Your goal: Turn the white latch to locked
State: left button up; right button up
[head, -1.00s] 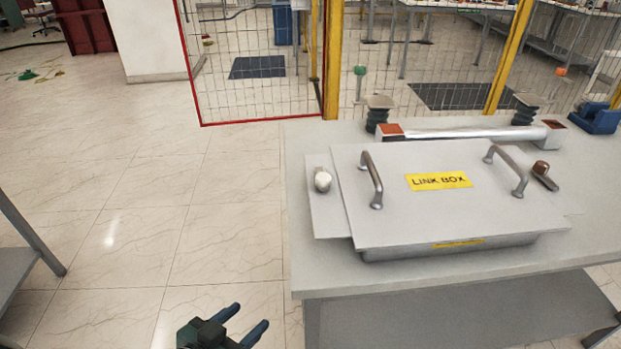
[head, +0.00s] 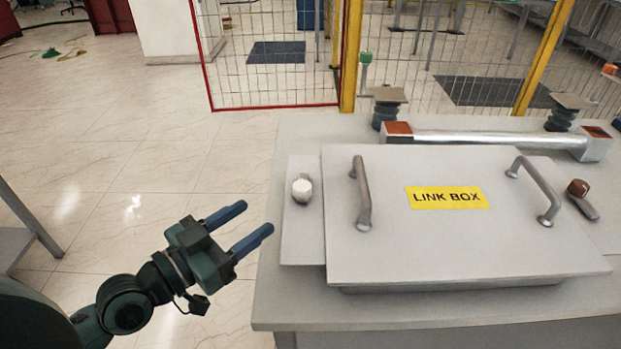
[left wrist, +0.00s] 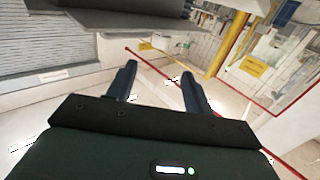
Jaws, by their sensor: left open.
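The white latch (head: 302,189) is a small rounded knob on the flat plate at the left side of the grey link box (head: 460,245). A brown latch (head: 579,188) sits on the box's right side. My left gripper (head: 240,226) is open and empty, left of the table edge and a short way left of and nearer than the white latch. Its two blue fingers point up and right, apart from the latch. In the left wrist view the open fingers (left wrist: 158,85) have nothing between them; the white latch is not seen there. My right gripper is not in view.
The box lid has two metal handles (head: 362,195) and a yellow label (head: 447,197). A metal bar (head: 490,138) lies behind the box on the grey table (head: 300,312). A wire fence with yellow posts stands behind.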

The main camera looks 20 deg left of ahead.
aim_at(299, 187)
pick_arm(q)
jog(key=p+x, duration=0.2)
jog(key=x, duration=0.9)
jog(key=shift+w+d+p, duration=0.15)
jog(key=shift+w+p, duration=0.2)
jog(key=shift+w+d+f, duration=0.1)
jog(key=shift+w+d, duration=0.1)
jog(key=shift+w, duration=0.1)
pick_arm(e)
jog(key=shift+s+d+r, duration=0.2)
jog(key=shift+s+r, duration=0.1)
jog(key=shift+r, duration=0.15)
